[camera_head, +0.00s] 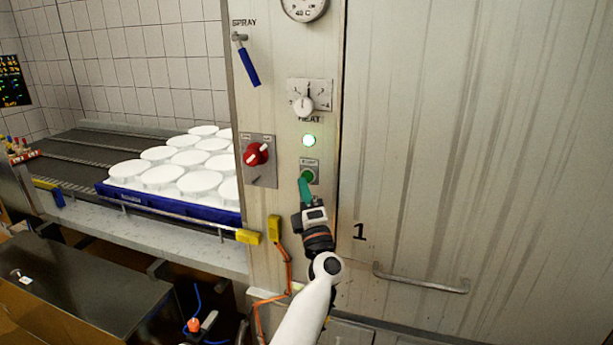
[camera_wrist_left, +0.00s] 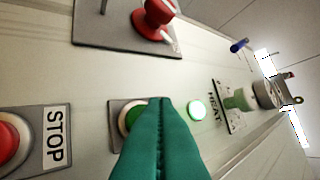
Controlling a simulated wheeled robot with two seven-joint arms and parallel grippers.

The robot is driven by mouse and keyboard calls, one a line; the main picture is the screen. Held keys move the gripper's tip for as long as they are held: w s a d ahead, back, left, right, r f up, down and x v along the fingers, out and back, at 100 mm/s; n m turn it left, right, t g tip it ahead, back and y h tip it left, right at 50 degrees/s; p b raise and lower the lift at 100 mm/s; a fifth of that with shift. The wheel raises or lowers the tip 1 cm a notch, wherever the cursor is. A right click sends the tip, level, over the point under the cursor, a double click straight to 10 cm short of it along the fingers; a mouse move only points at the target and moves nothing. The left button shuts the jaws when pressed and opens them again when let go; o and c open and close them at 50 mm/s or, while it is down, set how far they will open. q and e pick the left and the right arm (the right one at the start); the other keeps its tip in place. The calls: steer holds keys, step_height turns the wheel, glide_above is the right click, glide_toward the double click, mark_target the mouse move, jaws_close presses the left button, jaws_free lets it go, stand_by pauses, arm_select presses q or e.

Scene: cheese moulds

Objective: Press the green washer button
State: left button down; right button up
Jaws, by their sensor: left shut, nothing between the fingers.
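The green washer button (camera_head: 309,175) sits on a small grey plate on the washer's front panel, below a lit green lamp (camera_head: 309,140). In the left wrist view the button (camera_wrist_left: 131,117) shows as a green disc in a pale ring, partly hidden by my fingers. My left gripper (camera_head: 304,182) has green fingers, shut and empty, with the tips right at the button's lower left in the head view. The tips (camera_wrist_left: 163,103) overlap the button's edge in the wrist view. I cannot tell whether they touch it. My right gripper is not in view.
A red rotary switch (camera_head: 257,154) is left of the button, and the HEAT knob (camera_head: 303,106) is above. In the wrist view, a red button (camera_wrist_left: 8,138) sits beside a STOP label. A blue tray (camera_head: 170,205) of white moulds stands on the conveyor at left.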

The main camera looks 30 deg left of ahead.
arm_select(q)
steer(key=s+p, duration=0.1)
steer(key=s, duration=0.1)
steer(key=s+d+p, duration=0.1)
steer(key=s, duration=0.1)
steer(key=shift+s+d+p, duration=0.1)
steer(key=shift+s+p, duration=0.2)
steer(key=shift+s, duration=0.1)
steer(key=shift+f, duration=0.15)
stand_by(0.7)
